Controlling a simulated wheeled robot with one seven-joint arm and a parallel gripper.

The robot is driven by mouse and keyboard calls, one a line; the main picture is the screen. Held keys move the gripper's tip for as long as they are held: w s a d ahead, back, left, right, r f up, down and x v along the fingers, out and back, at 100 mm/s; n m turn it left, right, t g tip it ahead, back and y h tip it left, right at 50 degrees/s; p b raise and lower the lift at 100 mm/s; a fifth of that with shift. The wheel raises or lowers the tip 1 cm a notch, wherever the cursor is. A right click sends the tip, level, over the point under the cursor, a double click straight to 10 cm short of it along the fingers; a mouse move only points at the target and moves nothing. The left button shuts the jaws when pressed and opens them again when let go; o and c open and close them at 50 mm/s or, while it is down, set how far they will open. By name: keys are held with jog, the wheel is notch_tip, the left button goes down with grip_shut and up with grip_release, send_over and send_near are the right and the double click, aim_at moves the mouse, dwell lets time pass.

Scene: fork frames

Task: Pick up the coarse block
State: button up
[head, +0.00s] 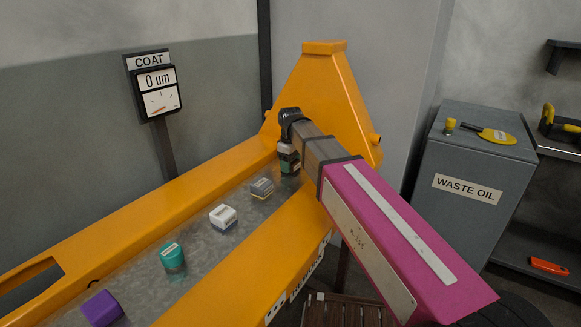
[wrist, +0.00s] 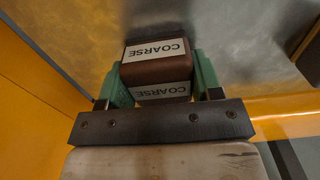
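The coarse block is a brown block (wrist: 157,73) with white labels reading COARSE on two faces. In the wrist view it sits between the two green fingers of my gripper (wrist: 160,84), one close along each side. I see no clear gap at either side, but cannot tell whether the fingers press on it. In the head view my gripper (head: 289,162) points down at the far end of the grey metal surface, and its fingers and wrist largely hide the block there.
On the grey surface (head: 195,245) stand a grey block (head: 262,187), a white-topped block (head: 223,217), a teal round-cornered block (head: 172,257) and a purple block (head: 102,309). Yellow rails (head: 150,218) flank it. A COAT gauge (head: 155,85) reads 0 um. A WASTE OIL cabinet (head: 470,165) stands right.

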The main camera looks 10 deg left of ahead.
dwell(0.3)
jog(key=shift+r, duration=0.5)
notch_tip(320, 180, up, 4)
jog(key=shift+s+a+f, duration=0.1)
jog(key=shift+f, duration=0.15)
jog(key=s+a+r, duration=0.6)
jog(key=s+a, duration=0.1)
jog(key=a, duration=0.1)
jog(key=shift+s+a+r, duration=0.2)
jog(key=shift+s+r, duration=0.05)
jog(key=shift+s, duration=0.05)
jog(key=shift+o, duration=0.8)
jog(key=shift+c, duration=1.3)
